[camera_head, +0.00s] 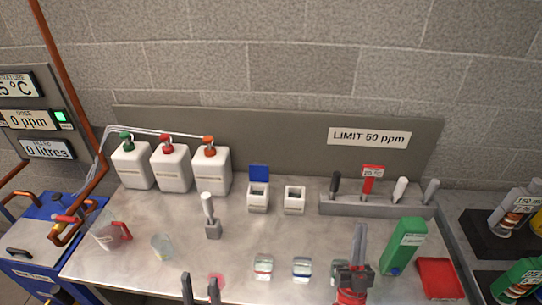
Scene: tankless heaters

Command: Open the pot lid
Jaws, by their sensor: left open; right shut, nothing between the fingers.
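A small white pot (258,202) stands near the back middle of the bench. Its blue lid (259,173) stands upright at the pot's back edge, and the dark mouth shows below it. A similar white pot (294,202) to its right shows an open top and no blue lid. My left gripper (200,279) is at the front edge of the view, its two dark fingers apart and empty, well in front of the pots. My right gripper (360,230) is shut and empty, in front of the grey rack and to the right of the pots. Neither gripper touches a pot.
Three white canisters (172,170) stand back left. A handled grey block (213,230), a beaker (111,235) and a glass (162,247) stand in front of them. Small jars (263,267) are front middle. A green box (403,246) and red tray (440,278) are right.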

